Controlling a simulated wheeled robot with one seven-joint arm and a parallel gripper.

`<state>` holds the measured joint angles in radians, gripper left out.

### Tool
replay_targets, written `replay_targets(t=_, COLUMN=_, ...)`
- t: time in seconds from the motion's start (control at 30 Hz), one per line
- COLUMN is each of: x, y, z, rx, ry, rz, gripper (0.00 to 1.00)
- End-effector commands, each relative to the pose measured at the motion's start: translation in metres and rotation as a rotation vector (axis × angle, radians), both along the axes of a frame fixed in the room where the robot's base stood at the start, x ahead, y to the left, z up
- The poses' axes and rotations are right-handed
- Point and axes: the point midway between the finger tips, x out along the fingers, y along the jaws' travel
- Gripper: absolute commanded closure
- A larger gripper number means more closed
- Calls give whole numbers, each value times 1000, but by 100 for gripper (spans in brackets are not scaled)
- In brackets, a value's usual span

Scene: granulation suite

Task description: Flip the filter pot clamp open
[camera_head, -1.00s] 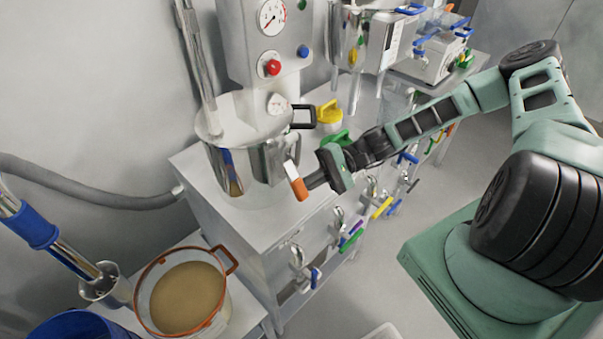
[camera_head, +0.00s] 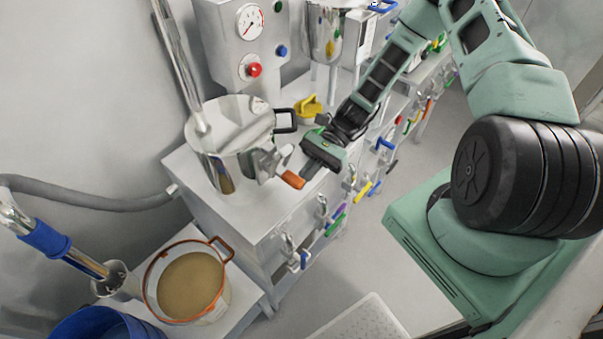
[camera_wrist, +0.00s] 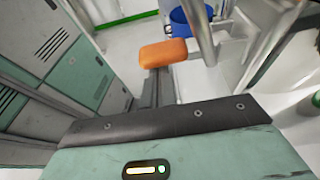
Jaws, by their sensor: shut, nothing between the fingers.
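The filter pot (camera_head: 215,150) is a shiny steel vessel on the grey bench. Its clamp (camera_head: 270,162) sits on the pot's right side. The clamp's lever sticks out from the pot and ends in an orange grip (camera_head: 291,179). My gripper (camera_head: 308,173) is shut and empty, right beside the orange grip. In the wrist view the orange grip (camera_wrist: 163,53) lies at the tips of my dark fingers (camera_wrist: 158,84). I cannot tell whether they touch. My gripper's body hides part of the bench edge.
A panel with a gauge and red button (camera_head: 254,70) stands behind the pot. A yellow-handled part (camera_head: 308,106) sits to its right. Several coloured valves (camera_head: 335,220) line the bench front. An orange-rimmed bucket (camera_head: 190,283) stands lower left.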

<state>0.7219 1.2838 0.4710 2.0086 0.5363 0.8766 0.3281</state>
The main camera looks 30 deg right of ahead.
Motion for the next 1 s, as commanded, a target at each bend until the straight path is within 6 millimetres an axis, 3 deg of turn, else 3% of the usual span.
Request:
replay_targets(t=0.43, x=0, y=0, z=26, rx=-107, ry=322, rz=1, gripper=100)
replay_targets(t=1.0, x=1, y=1, z=33, rx=-101, ry=314, rz=0, gripper=100)
